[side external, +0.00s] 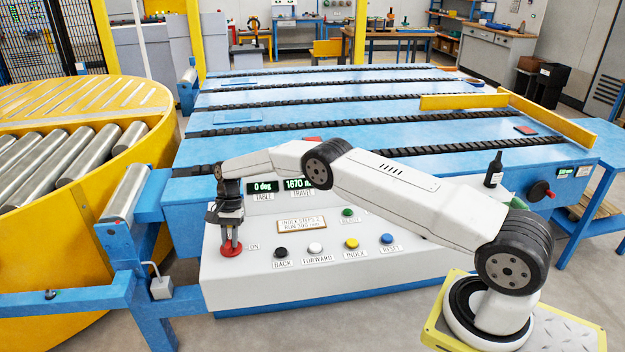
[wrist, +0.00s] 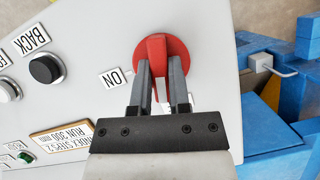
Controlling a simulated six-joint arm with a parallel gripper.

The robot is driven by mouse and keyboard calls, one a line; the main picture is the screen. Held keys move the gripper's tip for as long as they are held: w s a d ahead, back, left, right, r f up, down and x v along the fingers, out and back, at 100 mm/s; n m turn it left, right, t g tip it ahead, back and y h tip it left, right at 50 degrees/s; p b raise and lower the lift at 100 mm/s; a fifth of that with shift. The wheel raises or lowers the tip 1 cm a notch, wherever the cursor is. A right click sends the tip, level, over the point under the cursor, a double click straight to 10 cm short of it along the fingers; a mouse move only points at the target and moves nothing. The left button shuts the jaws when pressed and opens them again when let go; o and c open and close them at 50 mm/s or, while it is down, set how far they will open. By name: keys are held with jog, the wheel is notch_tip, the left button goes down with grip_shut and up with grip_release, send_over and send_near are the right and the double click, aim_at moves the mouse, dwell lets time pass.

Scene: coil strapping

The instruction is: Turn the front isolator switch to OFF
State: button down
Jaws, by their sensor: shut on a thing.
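The front isolator switch (side external: 231,250) is a red round knob at the left of the sloping grey control panel (side external: 350,285). An ON label (side external: 254,246) stands to its right. My gripper (side external: 230,242) reaches down onto the switch from above. In the wrist view the red switch (wrist: 178,46) has a raised bar handle, and my gripper (wrist: 160,66) is shut on that bar, one finger on each side. The bar runs nearly up and down in that picture, with the ON label (wrist: 116,77) to its left. I cannot read an OFF label; the fingers cover part of the area.
Black, white, yellow and blue buttons run along the panel to the right, the black one (side external: 281,252) nearest. A green button (side external: 347,212) and displays sit above.

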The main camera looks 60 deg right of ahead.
aim_at(229, 239)
jog(key=shift+n+g, duration=0.4)
jog(key=shift+n, duration=0.9)
jog(key=shift+r+h, duration=0.1)
jog(key=shift+h, duration=0.2)
jog(key=c, duration=0.6)
grip_release()
jog(key=shift+r, duration=0.1)
jog(key=shift+v, duration=1.55)
jog(key=shift+r, duration=3.3)
